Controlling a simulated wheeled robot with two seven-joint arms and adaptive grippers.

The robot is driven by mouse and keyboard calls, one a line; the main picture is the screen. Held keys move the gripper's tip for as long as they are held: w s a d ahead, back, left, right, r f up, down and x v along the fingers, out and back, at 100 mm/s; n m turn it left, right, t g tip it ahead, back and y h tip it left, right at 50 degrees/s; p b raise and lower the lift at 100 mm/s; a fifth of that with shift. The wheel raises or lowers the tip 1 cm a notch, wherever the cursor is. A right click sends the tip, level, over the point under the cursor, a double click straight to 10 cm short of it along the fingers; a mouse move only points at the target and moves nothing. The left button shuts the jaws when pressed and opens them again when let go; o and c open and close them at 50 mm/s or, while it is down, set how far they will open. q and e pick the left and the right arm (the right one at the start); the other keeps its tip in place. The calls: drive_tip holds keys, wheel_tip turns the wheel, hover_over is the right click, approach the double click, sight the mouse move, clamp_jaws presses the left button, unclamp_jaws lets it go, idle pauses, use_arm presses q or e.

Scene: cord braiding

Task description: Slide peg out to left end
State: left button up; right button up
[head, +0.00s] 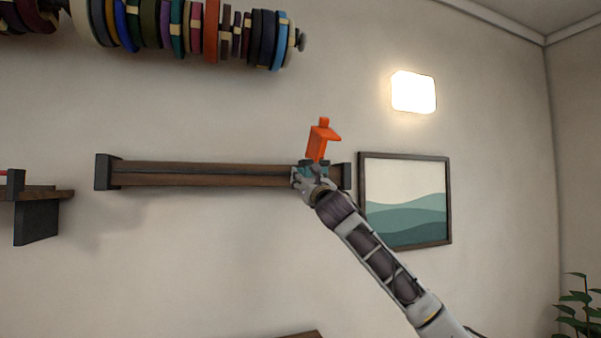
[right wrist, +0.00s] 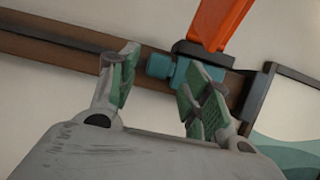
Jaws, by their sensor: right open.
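A long brown rail (head: 200,175) with a dark slot and dark end blocks is fixed level on the wall. It also shows in the right wrist view (right wrist: 60,58). An orange peg (head: 318,142) with a flag-like top stands up near the rail's right end. In the right wrist view the orange peg (right wrist: 217,22) rises from a dark base, with a teal part (right wrist: 163,68) by the slot. My right gripper (head: 311,172) is open in front of this spot; in the right wrist view its fingers (right wrist: 162,75) are either side of the teal part. Contact is unclear. My left gripper is out of view.
A framed wave picture (head: 406,200) hangs just right of the rail. A lit wall lamp (head: 413,92) is above it. A spool of colored rings (head: 195,30) hangs above the rail. A small shelf (head: 38,215) is at the left. The wall below the rail is mostly clear.

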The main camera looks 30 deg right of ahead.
sight(301, 172)
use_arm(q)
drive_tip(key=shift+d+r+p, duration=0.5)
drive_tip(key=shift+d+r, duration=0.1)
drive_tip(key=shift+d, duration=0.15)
use_arm(e)
drive_tip(key=x, duration=0.4)
drive_tip(key=shift+w, duration=0.15)
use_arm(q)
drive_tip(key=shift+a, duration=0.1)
use_arm(e)
clamp_jaws()
